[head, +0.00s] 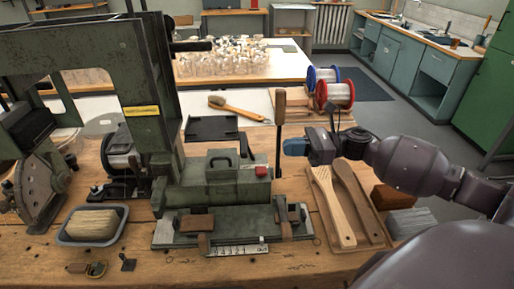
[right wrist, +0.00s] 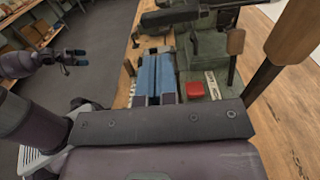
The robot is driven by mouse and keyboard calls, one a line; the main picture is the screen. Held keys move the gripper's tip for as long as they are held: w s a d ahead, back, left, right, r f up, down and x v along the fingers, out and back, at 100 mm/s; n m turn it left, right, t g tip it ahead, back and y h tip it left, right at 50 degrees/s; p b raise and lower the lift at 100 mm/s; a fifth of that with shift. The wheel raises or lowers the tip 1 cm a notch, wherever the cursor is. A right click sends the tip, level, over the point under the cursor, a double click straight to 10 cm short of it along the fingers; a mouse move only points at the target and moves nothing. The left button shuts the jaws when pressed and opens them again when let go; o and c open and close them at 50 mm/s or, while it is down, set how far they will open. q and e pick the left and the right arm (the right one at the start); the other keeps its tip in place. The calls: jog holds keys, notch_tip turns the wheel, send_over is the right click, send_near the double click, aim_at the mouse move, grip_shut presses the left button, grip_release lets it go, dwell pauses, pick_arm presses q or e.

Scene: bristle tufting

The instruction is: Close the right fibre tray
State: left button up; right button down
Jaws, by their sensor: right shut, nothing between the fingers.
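No part in view is clearly marked as the right fibre tray. A black flat tray (head: 212,128) lies behind the green machine housing (head: 215,185). A grey tray (head: 92,240) holding a pale fibre bundle (head: 92,223) sits at the front left. My right gripper (head: 290,147) is shut and empty, just right of a wooden-handled lever (head: 281,105) on the machine. In the right wrist view, its blue fingers (right wrist: 155,78) lie side by side beside the green housing with its red button (right wrist: 195,91). My left gripper (right wrist: 78,57) shows there, open and empty.
Red (head: 335,93) and blue-rimmed (head: 322,75) spools stand behind the gripper. A brush (head: 236,108) lies farther back. The bench front has some bare wood.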

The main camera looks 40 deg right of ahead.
jog(key=x, duration=0.8)
jog(key=shift+w+a, duration=0.2)
jog(key=b+x, duration=0.1)
jog(key=x, duration=1.3)
jog(key=shift+w+a+r, duration=0.1)
jog(key=shift+r, duration=0.05)
